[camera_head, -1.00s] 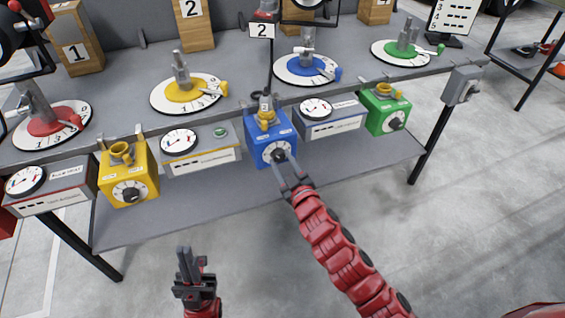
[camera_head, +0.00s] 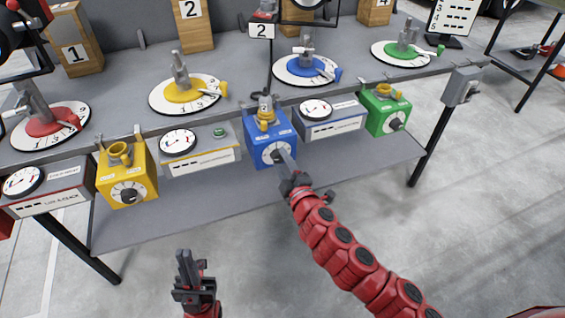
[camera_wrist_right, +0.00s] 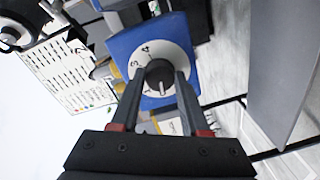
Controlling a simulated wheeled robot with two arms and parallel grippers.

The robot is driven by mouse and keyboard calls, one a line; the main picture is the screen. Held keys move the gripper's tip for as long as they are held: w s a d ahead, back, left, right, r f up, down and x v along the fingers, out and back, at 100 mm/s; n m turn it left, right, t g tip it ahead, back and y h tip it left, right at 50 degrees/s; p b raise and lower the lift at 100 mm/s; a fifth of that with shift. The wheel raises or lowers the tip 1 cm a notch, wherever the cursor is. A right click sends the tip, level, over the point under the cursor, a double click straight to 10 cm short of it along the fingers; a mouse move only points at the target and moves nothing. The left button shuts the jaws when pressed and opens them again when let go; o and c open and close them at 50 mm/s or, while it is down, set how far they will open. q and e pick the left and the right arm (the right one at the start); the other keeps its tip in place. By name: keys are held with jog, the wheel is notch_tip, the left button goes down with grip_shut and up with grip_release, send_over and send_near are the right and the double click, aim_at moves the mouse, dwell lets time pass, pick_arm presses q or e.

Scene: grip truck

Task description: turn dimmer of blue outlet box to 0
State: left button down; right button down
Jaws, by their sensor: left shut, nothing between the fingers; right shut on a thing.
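The blue outlet box (camera_head: 265,133) hangs at the front of the bench, with a yellow socket on top. In the right wrist view the box (camera_wrist_right: 124,46) shows a white dial (camera_wrist_right: 145,58) with numbers and a dark dimmer knob (camera_wrist_right: 159,75) at its centre. My right gripper (camera_head: 285,160) reaches the box front from below. In its wrist view the two fingers (camera_wrist_right: 160,88) sit on either side of the knob, shut on it. The knob's pointer reading is not clear. My left gripper (camera_head: 184,266) is shut and empty, low in front of the bench.
A yellow outlet box (camera_head: 127,176) and a green outlet box (camera_head: 386,112) hang left and right along the bench edge. Grey meter boxes (camera_head: 201,152) and (camera_head: 331,119) stand between them. A lower shelf (camera_head: 200,215) runs beneath. Open floor lies in front.

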dwell(0.3)
jog(key=shift+c, duration=2)
grip_release()
jog(key=f+p+v, duration=0.1)
jog(key=p+v, duration=0.3)
jog(key=v, duration=1.3)
jog(key=shift+s+r, duration=0.2)
jog(key=shift+r, duration=0.2)
